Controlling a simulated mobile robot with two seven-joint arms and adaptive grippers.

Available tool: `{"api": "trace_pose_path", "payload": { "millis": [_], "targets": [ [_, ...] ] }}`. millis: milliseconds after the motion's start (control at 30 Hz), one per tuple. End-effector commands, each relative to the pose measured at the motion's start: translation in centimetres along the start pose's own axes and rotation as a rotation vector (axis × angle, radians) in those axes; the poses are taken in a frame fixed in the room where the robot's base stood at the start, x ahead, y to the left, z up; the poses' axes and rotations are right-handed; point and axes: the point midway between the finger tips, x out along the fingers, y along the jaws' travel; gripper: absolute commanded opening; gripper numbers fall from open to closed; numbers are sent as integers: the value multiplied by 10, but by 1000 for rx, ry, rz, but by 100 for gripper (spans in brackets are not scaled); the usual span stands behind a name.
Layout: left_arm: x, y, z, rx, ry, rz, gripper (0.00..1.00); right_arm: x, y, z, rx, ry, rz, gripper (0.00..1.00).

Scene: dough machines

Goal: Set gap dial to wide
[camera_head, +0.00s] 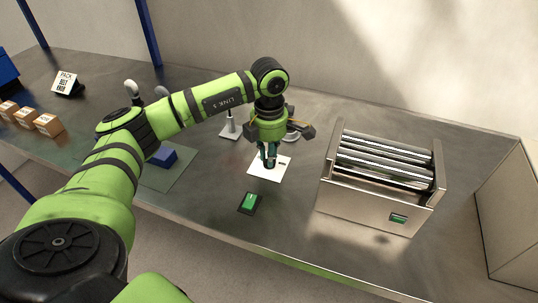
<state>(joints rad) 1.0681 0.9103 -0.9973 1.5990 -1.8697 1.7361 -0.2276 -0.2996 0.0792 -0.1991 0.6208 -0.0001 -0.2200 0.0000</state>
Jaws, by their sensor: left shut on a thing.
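My left arm reaches in from the left, and my left gripper (268,163) points down at a white plate (258,172) on the metal table. Its fingers are close together, shut on what appears to be the gap dial, which they mostly hide. A small dark mark shows on the plate to the right of the fingers. The dough machine (372,195) with metal rollers (385,160) stands to the right, with a small green display on its front. My right gripper is not in view.
A black box with a green face (250,202) lies in front of the plate. A stand with a flat base (229,131) is behind left. A blue block (163,157) on a green mat, small boxes (48,124) and a sign (66,82) are at left.

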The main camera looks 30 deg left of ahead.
Motion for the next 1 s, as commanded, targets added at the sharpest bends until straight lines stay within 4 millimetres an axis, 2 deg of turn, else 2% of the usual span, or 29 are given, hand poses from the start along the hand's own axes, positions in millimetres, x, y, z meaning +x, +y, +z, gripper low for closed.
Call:
{"api": "trace_pose_path", "payload": {
  "millis": [433,467,500,867,1000],
  "targets": [
    [-1,1,0,7,-1,2,0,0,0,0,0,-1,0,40],
    [-1,1,0,7,-1,2,26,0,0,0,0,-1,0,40],
    [-1,1,0,7,-1,2,42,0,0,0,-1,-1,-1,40],
    [-2,0,0,7,-1,1,42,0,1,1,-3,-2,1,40],
    [-15,1,1,7,-3,4,42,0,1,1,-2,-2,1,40]
  ]
}}
